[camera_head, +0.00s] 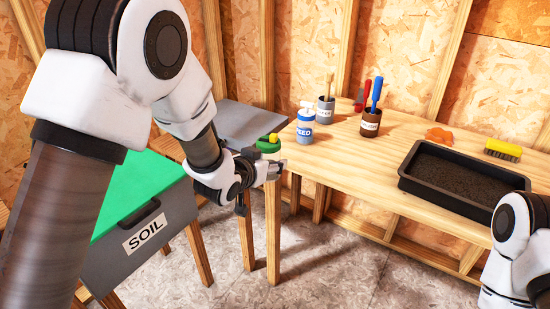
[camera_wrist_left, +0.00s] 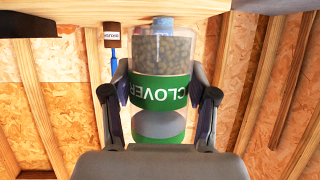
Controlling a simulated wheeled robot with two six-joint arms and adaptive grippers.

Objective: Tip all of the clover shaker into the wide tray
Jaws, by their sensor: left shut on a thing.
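My left gripper (camera_head: 281,168) is left of the wooden bench in the head view. It is shut on the clover shaker, seen in the left wrist view (camera_wrist_left: 160,90) between both fingers. The shaker has a clear body with brown seeds and a green CLOVER band. The wrist picture is upside down, so the shaker appears upright, with the seeds at its lower end. In the head view a green piece with a yellow knob (camera_head: 268,145) shows just above the gripper; I cannot tell whether it belongs to the shaker. The wide black tray (camera_head: 407,182) holds dark soil on the bench.
A SEED bottle (camera_head: 305,126), a grey pot (camera_head: 326,111) and a brown pot (camera_head: 370,124) with tools stand at the bench's back left. Orange pieces (camera_head: 439,135) and a yellow brush (camera_head: 503,150) lie behind the tray. A SOIL bin (camera_head: 165,240) stands left. My right arm shows lower right.

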